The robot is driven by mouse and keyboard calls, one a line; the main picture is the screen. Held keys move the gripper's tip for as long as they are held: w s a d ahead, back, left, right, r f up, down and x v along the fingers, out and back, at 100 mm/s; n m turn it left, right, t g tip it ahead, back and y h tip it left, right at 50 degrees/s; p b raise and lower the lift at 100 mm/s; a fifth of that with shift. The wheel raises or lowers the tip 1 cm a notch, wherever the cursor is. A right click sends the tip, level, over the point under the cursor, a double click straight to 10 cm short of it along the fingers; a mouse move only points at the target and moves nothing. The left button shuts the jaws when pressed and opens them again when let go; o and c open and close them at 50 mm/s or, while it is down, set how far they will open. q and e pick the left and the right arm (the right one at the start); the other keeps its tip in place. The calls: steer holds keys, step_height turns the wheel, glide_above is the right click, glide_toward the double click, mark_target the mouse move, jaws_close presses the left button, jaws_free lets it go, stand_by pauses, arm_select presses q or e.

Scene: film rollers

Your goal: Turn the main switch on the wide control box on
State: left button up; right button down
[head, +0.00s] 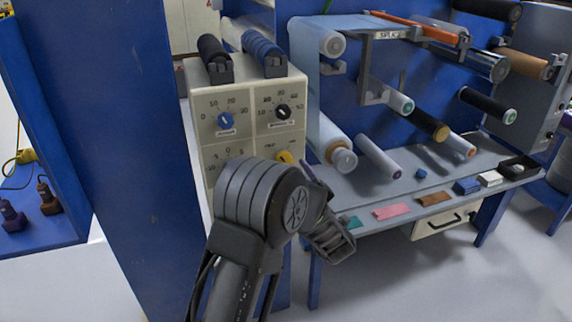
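A beige control box (240,96) stands left of centre, with a blue knob (225,120) at upper left and a black knob (283,112) at upper right, each with a number scale. A yellow knob (284,157) shows partly at lower right. The lower left dial (228,154) shows only its scale top; my arm covers the lower face. I cannot identify a main switch, nor tell whether this is the wide box. My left gripper (337,242) is right of and in front of the box, apart from the yellow knob; its finger opening is unclear. My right gripper is out of view.
A blue post (125,150) stands left of the box. At right, a blue frame carries several rollers, including a brown one (528,64), above a grey shelf (400,198) with coloured pieces. A grey panel (545,100) stands far right. Floor is clear at lower right.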

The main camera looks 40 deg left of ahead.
mark_target(284, 159)
arm_select(q)
steer(key=x, duration=0.7)
steer(key=shift+w+a+p, duration=0.25)
steer(key=shift+a+p, duration=0.1)
steer(key=shift+p, duration=0.05)
steer(key=shift+f, duration=0.1)
steer(key=shift+c, duration=0.3)
steer(key=c, duration=1.3)
